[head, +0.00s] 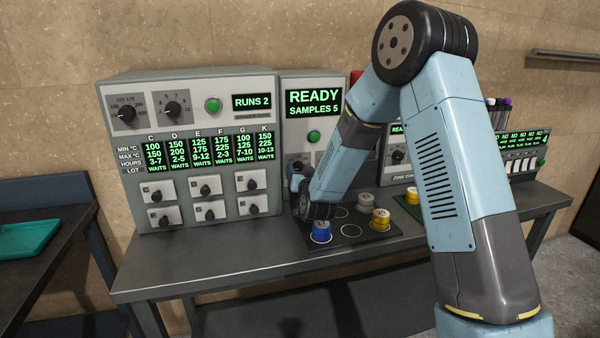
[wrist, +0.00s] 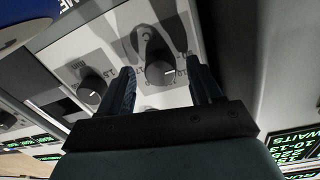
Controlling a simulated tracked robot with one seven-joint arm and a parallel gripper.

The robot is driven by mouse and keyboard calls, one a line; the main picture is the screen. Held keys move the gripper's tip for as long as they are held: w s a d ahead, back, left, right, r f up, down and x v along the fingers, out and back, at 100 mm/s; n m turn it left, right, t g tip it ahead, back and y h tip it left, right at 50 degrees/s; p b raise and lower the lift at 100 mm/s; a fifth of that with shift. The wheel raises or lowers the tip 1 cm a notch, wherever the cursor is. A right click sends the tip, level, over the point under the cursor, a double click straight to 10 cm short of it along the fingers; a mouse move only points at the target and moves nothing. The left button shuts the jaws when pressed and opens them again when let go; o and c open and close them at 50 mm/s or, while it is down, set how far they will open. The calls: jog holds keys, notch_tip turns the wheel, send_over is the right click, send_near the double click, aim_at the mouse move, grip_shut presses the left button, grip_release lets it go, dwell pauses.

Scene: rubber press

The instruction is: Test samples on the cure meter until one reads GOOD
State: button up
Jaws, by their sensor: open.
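My gripper (wrist: 165,88) is open in the wrist view. Its two dark fingers stand on either side of a black knob (wrist: 162,70) on a pale panel; whether they touch it I cannot tell. A blue sample can (head: 321,232), a yellow one (head: 381,220) and a pale one (head: 365,201) stand upright on a dark mat (head: 352,242) with ringed spots. No GOOD reading shows. Which unit is the cure meter I cannot tell.
A large grey cabinet (head: 260,194) with several knobs and a RUNS 2 display stands left. More units stand beyond. A teal tray (head: 25,238) lies on the left table. The bench front (head: 200,262) is clear.

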jog(key=shift+w, duration=0.2)
jog(key=c, duration=1)
jog(key=shift+c, duration=0.2)
